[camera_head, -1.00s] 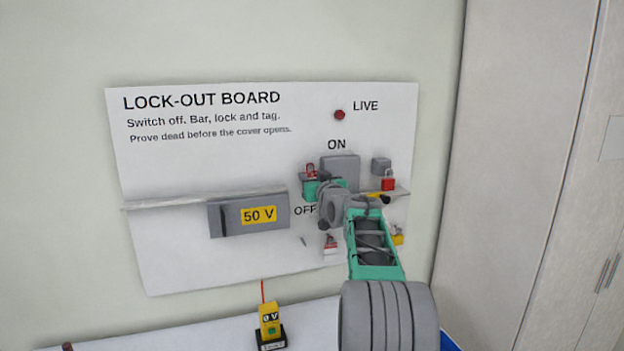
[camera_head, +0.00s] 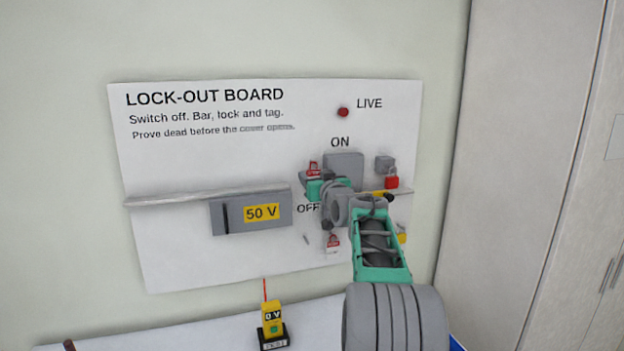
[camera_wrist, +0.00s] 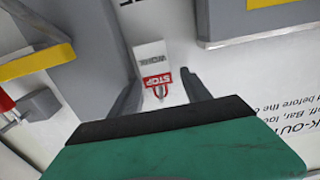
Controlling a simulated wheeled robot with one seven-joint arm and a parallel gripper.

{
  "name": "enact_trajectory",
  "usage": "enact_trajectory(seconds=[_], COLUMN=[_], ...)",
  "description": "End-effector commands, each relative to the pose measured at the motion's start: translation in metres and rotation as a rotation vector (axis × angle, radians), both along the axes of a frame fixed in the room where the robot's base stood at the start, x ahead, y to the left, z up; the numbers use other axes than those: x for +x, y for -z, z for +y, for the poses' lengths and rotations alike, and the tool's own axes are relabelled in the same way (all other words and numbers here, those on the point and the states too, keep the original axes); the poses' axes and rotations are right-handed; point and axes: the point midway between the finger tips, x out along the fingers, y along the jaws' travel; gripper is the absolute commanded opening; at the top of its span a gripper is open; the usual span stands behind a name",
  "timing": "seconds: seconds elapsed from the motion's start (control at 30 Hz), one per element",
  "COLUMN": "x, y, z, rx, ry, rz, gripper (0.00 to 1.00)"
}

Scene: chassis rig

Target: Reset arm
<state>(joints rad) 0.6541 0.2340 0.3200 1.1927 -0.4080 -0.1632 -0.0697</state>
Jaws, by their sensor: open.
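My gripper (camera_wrist: 162,92) is open in the wrist view, its two grey fingers standing apart. A red and white STOP tag (camera_wrist: 157,80) shows between the fingers, and no finger visibly closes on it. In the head view my gripper (camera_head: 312,187) is at the board, left of the grey switch housing (camera_head: 343,168) and above the OFF label. A red tag (camera_head: 313,168) shows just above it there. My wrist and forearm hide part of the board's lower right.
The lock-out board (camera_head: 170,165) carries a shelf, a grey 50 V cover (camera_head: 230,215) and a dark red LIVE lamp (camera_head: 343,112). A red padlock (camera_head: 391,180) is at right. Another red tag (camera_head: 333,243) hangs lower. A yellow tester (camera_head: 272,320) stands below. Cabinets are at right.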

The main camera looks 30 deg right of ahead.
Motion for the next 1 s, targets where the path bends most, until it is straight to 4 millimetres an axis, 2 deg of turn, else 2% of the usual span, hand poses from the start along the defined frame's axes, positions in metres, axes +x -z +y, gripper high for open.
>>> enact_trajectory(seconds=[0.1, 0.23, 0.47, 0.53, 0.57, 0.63, 0.77, 0.8, 0.87, 0.9, 0.97, 1.0], x=[-0.027, -0.048, -0.06, -0.059, -0.06, -0.067, -0.095, -0.108, -0.129, -0.146, -0.175, -0.197], y=[0.004, 0.004, 0.002, 0.011, 0.021, 0.056, 0.147, 0.174, 0.214, 0.237, 0.27, 0.288], z=[0.002, 0.012, 0.021, 0.021, 0.021, 0.015, 0.011, 0.012, 0.016, 0.021, 0.03, 0.038], rx=[-0.003, -0.003, 0.0, 0.018, 0.031, 0.075, 0.189, 0.225, 0.28, 0.317, 0.372, 0.409], ry=[0.013, 0.006, -0.004, -0.007, -0.006, 0.017, 0.066, 0.082, 0.103, 0.118, 0.143, 0.159], rz=[-0.001, 0.0, 0.002, 0.038, 0.077, 0.205, 0.445, 0.517, 0.623, 0.694, 0.798, 0.867], gripper=[0.66, 0.66, 0.66, 0.66, 0.66, 0.66, 0.66, 0.66, 0.66, 0.66, 0.66, 0.66])
